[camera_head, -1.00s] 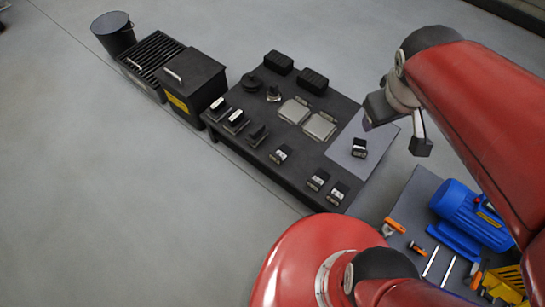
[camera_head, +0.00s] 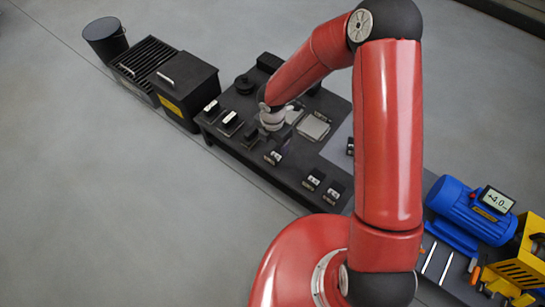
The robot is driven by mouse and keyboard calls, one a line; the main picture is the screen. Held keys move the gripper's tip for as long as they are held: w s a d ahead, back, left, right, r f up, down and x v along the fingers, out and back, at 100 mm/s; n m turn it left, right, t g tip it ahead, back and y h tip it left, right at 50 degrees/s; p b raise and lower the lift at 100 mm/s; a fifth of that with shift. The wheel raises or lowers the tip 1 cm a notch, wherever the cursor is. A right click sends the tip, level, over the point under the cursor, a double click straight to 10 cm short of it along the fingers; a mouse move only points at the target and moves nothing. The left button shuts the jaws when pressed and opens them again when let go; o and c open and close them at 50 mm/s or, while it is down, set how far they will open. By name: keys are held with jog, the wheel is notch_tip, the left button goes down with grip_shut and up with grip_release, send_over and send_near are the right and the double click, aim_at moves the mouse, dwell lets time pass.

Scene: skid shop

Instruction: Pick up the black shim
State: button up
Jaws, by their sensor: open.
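Several small dark blocks stand on a low black table (camera_head: 228,145), and I cannot tell for sure which is the black shim. A plain black piece (camera_head: 251,131) stands close to my gripper, left of it. A dark block with a pale mark (camera_head: 273,157) stands just in front. My gripper (camera_head: 285,142) is open over the middle of the table, pointing down. Its fingertips are small and dark here, and no held thing shows. My wrist hides part of the table behind it.
Two white-topped dark blocks (camera_head: 229,119) stand at the table's left edge, two more blocks (camera_head: 313,180) at the front. A grey plate (camera_head: 313,127) lies right of my gripper. A black box (camera_head: 186,90) stands left, a blue motor (camera_head: 468,212) right.

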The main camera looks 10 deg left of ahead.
aim_at(271, 156)
jog(key=shift+n, duration=0.4)
jog(key=f, duration=0.2)
jog(key=a+f, duration=0.1)
jog(key=f, duration=0.1)
jog(key=shift+s+b, duration=0.25)
jog(key=shift+b, duration=0.05)
jog(key=f, duration=0.5)
jog(key=shift+w+d+f+b, duration=0.15)
jog(key=shift+w+b, duration=0.1)
jog(key=shift+b, duration=0.1)
jog(key=c, duration=1.1)
